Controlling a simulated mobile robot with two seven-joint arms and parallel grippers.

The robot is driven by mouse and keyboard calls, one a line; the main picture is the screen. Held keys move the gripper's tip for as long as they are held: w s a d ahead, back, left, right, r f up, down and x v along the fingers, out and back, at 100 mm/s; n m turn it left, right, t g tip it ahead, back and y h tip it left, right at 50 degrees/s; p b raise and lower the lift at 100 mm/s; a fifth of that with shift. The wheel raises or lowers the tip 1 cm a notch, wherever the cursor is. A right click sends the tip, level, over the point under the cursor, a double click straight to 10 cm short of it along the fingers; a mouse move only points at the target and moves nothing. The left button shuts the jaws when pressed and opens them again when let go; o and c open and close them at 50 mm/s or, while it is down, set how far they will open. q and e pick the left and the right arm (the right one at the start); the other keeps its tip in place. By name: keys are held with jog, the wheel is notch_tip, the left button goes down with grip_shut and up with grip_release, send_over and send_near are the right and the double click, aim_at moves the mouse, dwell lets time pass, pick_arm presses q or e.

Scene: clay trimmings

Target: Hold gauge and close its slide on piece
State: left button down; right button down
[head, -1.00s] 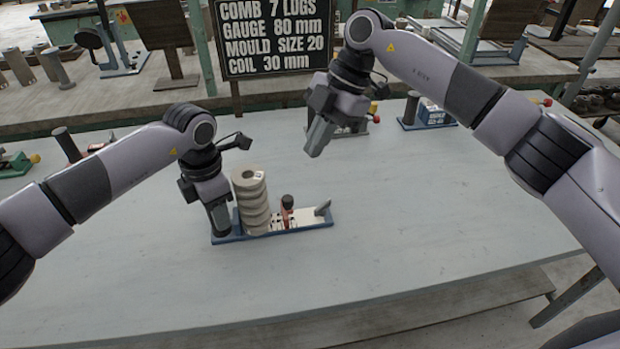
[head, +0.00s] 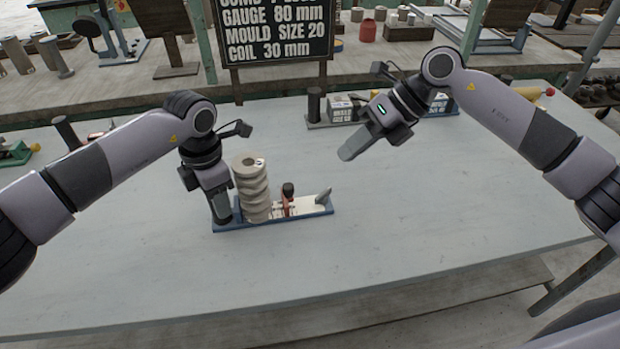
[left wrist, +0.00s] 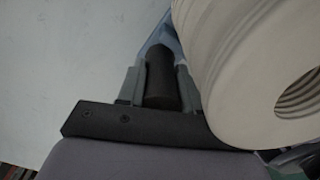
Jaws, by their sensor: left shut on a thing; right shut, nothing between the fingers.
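The gauge (head: 290,216) is a blue-based bar with a pale scale, lying on the table. A ribbed beige clay piece (head: 252,188) stands upright at its left part and also fills the right of the left wrist view (left wrist: 250,60). A red slide with a dark knob (head: 288,195) sits right of the piece, with a small gap. A grey upright tab (head: 323,197) is at the gauge's right end. My left gripper (head: 222,215) is shut on the gauge's dark post (left wrist: 162,80), left of the piece. My right gripper (head: 345,155) is shut and empty, above the table, right of and behind the gauge.
Other gauges stand along the table's back edge, near a grey block (head: 341,107) and at far left (head: 15,152). A dark sign (head: 275,30) stands behind. The table (head: 430,210) is clear right of and in front of the gauge.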

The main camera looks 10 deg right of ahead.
aim_at(290, 187)
pick_arm(q)
jog(key=shift+r, duration=0.1)
pick_arm(e)
jog(key=s+d+n+t, duration=0.1)
jog(key=s+d+n, duration=0.2)
jog(key=n, duration=0.7)
jog(key=shift+y, duration=0.4)
jog(key=x, duration=1)
jog(key=shift+w+a+f, duration=0.15)
jog(key=shift+w+a, duration=0.05)
jog(key=shift+w, duration=0.1)
jog(key=shift+w+a, duration=0.2)
jog(key=shift+a, duration=0.35)
jog(key=shift+w+a, duration=0.2)
jog(key=shift+a, duration=0.4)
jog(key=shift+w+a, duration=0.15)
jog(key=shift+a, duration=0.4)
jog(key=shift+a, duration=0.1)
jog(key=shift+a, duration=1.2)
jog(key=shift+d, duration=0.2)
